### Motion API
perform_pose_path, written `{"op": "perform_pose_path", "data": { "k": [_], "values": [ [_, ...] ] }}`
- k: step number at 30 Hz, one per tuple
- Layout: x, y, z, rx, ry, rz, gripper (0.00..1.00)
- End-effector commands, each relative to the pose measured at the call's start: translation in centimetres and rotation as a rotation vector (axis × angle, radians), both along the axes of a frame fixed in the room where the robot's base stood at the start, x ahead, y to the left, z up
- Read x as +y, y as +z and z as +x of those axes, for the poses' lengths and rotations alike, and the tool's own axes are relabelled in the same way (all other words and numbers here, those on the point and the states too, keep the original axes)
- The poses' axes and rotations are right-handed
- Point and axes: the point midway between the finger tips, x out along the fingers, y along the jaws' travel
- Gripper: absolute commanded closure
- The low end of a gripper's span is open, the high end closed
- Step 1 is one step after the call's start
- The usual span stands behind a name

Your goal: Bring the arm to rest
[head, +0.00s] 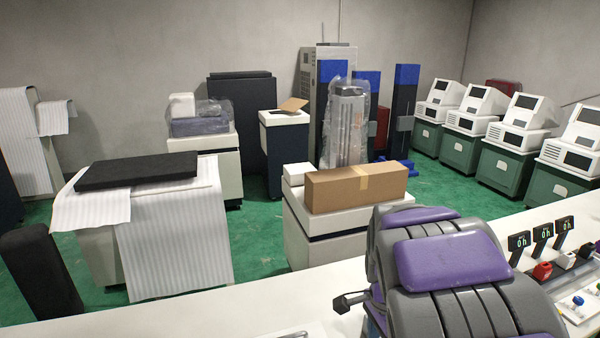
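My gripper is not in view, and no fingertips show anywhere in the head view. No held object can be seen. A large grey ribbed form with purple pads (440,262) fills the lower right, in front of the white counter (200,312). A dark knob-like piece (352,301) sticks out from its left side. I cannot tell whether this form is part of my arm. It hides part of the counter.
Small displays (541,233) and coloured controls (585,300) stand on the counter at right. Beyond are a cardboard box (355,186) on a white cabinet, a black slab (138,171) on a draped table, and several green-based machines (510,158). Green floor (255,235) shows between them.

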Motion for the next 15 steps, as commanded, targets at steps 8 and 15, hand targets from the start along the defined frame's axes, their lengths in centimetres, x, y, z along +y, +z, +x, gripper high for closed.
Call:
{"op": "perform_pose_path", "data": {
  "k": [8,15],
  "values": [
    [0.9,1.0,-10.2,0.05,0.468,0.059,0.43],
    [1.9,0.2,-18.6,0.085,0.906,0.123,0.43]
  ]
}}
